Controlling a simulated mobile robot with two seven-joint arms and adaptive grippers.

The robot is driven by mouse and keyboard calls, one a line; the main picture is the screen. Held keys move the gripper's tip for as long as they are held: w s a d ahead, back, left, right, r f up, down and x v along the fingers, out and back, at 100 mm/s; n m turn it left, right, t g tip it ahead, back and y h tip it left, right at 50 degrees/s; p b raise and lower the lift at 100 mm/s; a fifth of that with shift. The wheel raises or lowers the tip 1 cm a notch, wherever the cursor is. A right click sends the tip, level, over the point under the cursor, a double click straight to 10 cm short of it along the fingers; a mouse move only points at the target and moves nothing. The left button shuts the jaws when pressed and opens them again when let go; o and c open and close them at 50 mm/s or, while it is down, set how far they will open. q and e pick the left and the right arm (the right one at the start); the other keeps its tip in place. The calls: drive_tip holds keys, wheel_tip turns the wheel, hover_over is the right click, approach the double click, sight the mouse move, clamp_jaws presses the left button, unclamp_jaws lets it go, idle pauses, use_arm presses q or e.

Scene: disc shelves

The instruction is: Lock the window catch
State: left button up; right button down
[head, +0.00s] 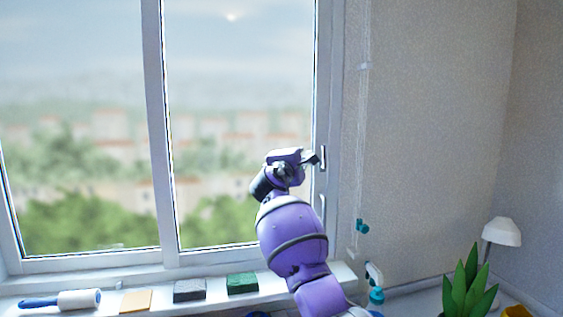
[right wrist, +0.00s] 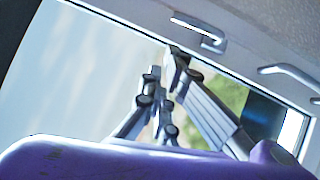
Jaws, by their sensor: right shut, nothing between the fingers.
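The window catch (head: 322,158) is a small light-metal fitting on the right upright of the white window frame. It also shows in the right wrist view (right wrist: 203,31) as a plate with a short hooked lever. My right gripper (head: 312,158) is shut and empty, with its fingertips close to the left of the catch in the head view. In the right wrist view the fingers (right wrist: 169,82) lie below and left of the catch, against the glass; I cannot tell whether they touch the frame. My left gripper is not in view.
A curved pull handle (head: 322,204) sits below the catch and also shows in the right wrist view (right wrist: 290,74). The sill holds a lint roller (head: 75,300), a tan sponge (head: 136,301), a grey block (head: 189,290) and a green block (head: 242,284). A blind cord (head: 363,130) hangs right of the window.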

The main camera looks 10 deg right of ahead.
drive_tip(key=r+v, duration=0.1)
drive_tip(key=v, duration=0.8)
drive_tip(key=shift+f, duration=0.25)
drive_tip(key=shift+d, duration=0.1)
drive_tip(key=shift+f, duration=0.1)
